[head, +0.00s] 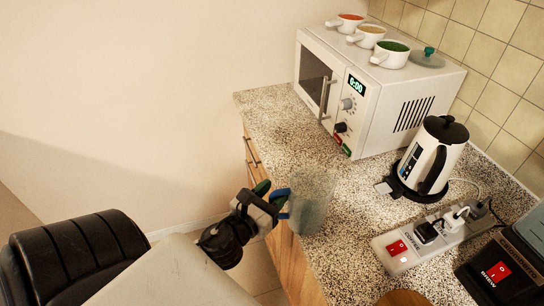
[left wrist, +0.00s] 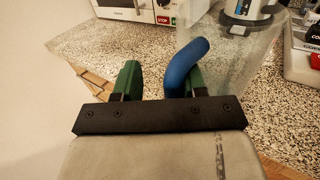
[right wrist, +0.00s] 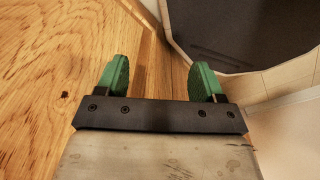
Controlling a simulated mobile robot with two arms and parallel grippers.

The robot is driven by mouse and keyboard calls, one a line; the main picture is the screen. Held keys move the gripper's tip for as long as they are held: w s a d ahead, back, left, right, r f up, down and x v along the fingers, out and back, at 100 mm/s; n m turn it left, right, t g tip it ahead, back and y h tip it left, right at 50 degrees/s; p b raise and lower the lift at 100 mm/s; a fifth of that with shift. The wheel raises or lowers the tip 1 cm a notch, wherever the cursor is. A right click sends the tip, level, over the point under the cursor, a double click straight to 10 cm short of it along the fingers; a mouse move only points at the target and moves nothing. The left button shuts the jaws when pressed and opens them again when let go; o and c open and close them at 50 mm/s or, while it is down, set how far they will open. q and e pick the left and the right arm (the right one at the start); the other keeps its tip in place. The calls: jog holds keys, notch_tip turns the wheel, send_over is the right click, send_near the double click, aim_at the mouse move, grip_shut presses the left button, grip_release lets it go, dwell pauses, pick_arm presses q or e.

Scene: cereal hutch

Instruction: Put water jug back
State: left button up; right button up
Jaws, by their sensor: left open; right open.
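The water jug (head: 314,203) is a clear, see-through vessel with a blue handle. It stands upright on the speckled counter near its front edge. My left gripper (head: 270,195) is open at the jug's handle side. In the left wrist view, the blue handle (left wrist: 185,65) overlaps the right finger of the left gripper (left wrist: 160,82), and the clear jug body (left wrist: 228,55) is beyond it. I cannot tell whether the handle lies fully between the fingers. My right gripper (right wrist: 160,80) is open and empty, out of the head view, near a wooden surface (right wrist: 50,80).
A white microwave (head: 375,90) with several small cups and a glass lid (head: 427,58) on top stands at the back. A kettle (head: 432,160) on its base, a power strip (head: 425,238) and a coffee machine (head: 500,265) stand to the right. Counter between jug and microwave is clear.

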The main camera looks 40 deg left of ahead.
pick_arm(q)
jog(key=shift+s+r, duration=0.1)
jog(key=shift+o, duration=0.4)
jog(key=o, duration=1)
jog(key=shift+s, duration=0.1)
